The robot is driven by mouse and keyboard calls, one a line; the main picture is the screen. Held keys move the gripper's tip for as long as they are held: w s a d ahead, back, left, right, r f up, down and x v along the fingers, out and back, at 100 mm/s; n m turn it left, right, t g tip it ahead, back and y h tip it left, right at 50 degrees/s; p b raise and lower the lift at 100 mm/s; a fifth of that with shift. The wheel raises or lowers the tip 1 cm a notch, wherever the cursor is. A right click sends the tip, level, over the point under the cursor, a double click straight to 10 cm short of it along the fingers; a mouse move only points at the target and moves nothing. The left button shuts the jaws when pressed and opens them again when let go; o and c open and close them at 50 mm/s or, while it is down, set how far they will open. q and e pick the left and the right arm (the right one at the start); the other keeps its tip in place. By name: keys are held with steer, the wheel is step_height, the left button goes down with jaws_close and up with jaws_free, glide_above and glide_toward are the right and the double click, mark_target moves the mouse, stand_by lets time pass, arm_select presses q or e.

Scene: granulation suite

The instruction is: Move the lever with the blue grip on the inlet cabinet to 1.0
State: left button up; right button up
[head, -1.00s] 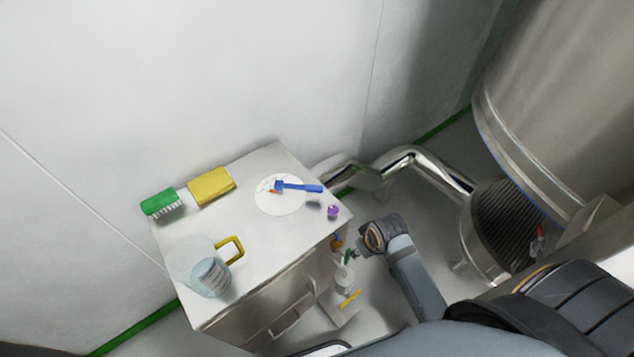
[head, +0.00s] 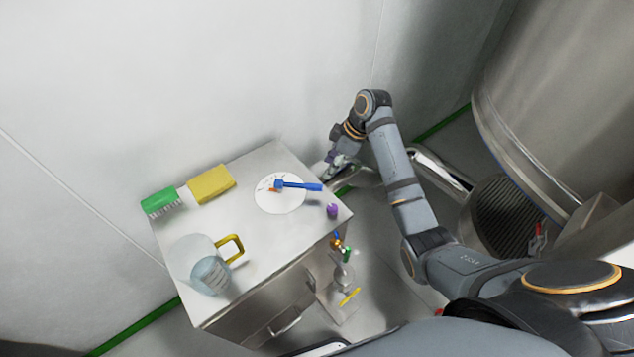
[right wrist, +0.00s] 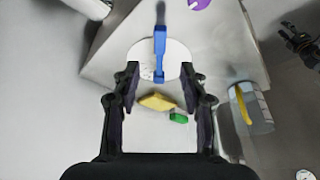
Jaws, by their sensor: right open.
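The inlet cabinet (head: 240,265) has a round white dial (head: 290,205) on its top. The lever with the blue grip (head: 302,187) lies across the dial, its grip end pointing right past the dial's edge. A small orange mark (head: 273,190) shows near its inner end. I cannot read the scale. My right gripper (head: 333,165) is by the cabinet's far right edge, a little beyond the grip end. In the right wrist view the gripper (right wrist: 160,72) is open and empty, with the blue grip (right wrist: 160,40) ahead between its fingers in the picture, apparently untouched.
A purple knob (head: 332,210) stands near the cabinet's right corner. A green brush (head: 160,202), yellow sponge (head: 211,184) and a clear jug (head: 205,265) with a yellow handle are on the left. A steel pipe (head: 440,172) runs behind right, towards a large tank (head: 570,100).

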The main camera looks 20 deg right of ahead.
mark_target(315, 186)
steer(key=p+x, duration=0.1)
steer(key=x, duration=0.9)
steer(key=shift+f, duration=0.1)
jaws_close()
